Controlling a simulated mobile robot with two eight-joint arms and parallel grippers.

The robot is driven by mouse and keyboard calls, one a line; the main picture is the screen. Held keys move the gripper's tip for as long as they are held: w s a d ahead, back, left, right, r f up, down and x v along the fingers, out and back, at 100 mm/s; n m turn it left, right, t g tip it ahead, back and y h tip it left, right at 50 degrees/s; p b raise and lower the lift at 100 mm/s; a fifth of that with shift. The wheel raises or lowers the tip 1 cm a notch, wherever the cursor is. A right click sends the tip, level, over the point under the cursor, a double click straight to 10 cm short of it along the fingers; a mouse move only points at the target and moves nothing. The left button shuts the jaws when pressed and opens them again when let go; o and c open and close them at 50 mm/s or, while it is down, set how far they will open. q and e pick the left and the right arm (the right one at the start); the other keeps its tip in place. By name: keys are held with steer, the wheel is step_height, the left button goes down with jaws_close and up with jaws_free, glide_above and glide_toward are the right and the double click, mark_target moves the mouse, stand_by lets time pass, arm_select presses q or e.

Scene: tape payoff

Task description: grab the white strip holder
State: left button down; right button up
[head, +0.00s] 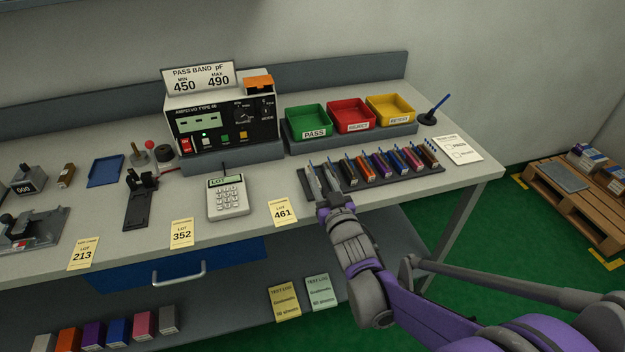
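A dark rack (420,176) on the bench holds a row of slim strip holders in several colours, among them orange, red, blue and purple. Pale grey-white shapes stand at the left end of the row, where the white strip holder seems to be, but holder and fingers are hard to tell apart there. My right gripper (323,186) reaches in from the lower right, with its fingers at that left end. Its hand covers part of the rack's front edge. Whether it is closed on a holder does not show. My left gripper is out of view.
Green (306,119), red (350,114) and yellow (390,107) bins stand behind the rack. A tester box (222,118) stands behind left, and a calculator (228,196) is left of the rack. Lot card 461 (283,211) lies near the front edge. A pen stand (428,118) is right.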

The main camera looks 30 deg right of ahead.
mark_target(313, 167)
steer(key=x, duration=0.5)
steer(key=shift+w+a+r, duration=0.1)
steer(key=shift+w+a, duration=0.2)
jaws_close()
stand_by(1.1)
